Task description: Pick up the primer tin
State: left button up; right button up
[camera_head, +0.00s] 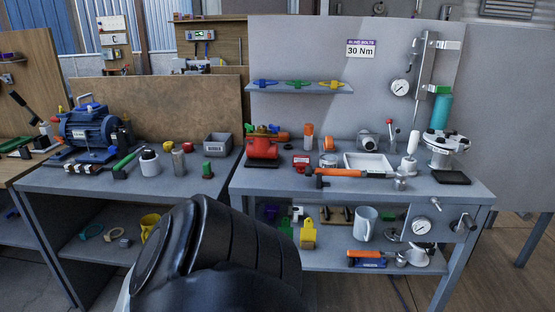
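A short, pale tin (328,160) stands upright on the right bench, just left of the white tray; it may be the primer tin, but I cannot read its label. A wider grey-white can (149,163) with a dark top stands on the left bench, beside a green-handled tool. Neither of my grippers shows in this view. A large black part of my own arm fills the lower middle, well in front of both cans and touching neither.
The right bench (262,184) holds a red valve body (262,147), an orange-handled hammer (350,173), a white tray (368,163) and a teal cylinder (441,111). A blue motor (88,127) stands on the left bench. The left bench's front is mostly clear.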

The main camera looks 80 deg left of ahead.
aim_at(326, 161)
jog(key=u, duration=2.35)
jog(key=k, duration=0.75)
jog(key=z, duration=1.05)
jog(key=i, duration=1.45)
jog(key=u, duration=1.25)
jog(key=i, duration=0.85)
jog(key=u, duration=0.9)
